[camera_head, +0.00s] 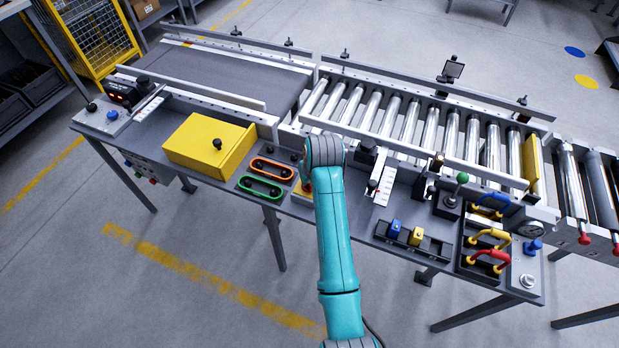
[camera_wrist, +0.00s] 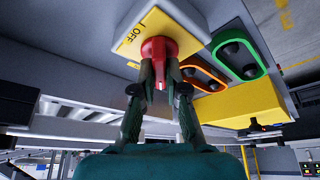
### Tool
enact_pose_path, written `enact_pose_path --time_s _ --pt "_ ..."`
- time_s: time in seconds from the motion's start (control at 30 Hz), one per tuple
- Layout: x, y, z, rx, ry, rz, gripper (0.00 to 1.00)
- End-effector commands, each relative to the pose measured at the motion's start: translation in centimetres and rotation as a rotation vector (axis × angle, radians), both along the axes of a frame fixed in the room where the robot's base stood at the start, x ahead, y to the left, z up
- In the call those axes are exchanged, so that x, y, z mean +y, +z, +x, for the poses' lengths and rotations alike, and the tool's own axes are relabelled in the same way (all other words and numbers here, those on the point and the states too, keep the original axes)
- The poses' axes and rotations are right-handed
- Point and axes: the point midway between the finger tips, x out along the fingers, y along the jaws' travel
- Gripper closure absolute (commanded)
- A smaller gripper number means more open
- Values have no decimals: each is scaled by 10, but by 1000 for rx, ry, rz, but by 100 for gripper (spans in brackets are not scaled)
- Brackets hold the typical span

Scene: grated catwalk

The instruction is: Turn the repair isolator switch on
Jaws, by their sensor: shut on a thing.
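The repair isolator switch is a red rotary knob (camera_wrist: 158,48) on a yellow plate (camera_wrist: 150,22) fixed to a grey box in the wrist view. The plate carries dark lettering, of which "OFF" is legible near the knob's left side. My gripper (camera_wrist: 160,75) has its two dark fingers closed on the knob's red handle, one on each side. The handle points toward the bottom of the wrist picture. My gripper is hidden there.
Orange (camera_head: 272,168) and green (camera_head: 260,187) framed controls and a yellow box (camera_head: 210,146) lie left of my arm. A white scale plate with a slider (camera_head: 381,185), blue and yellow switches (camera_head: 405,232) and coloured cable loops (camera_head: 490,238) lie right. Rollers (camera_head: 410,115) run behind.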

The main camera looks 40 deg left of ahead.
Motion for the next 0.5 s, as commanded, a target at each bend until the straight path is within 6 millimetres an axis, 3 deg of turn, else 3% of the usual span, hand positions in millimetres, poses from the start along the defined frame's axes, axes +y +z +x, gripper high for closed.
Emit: enact_pose_path --time_s 0.5 --pt "2 0 -2 0 -474 -1 100"
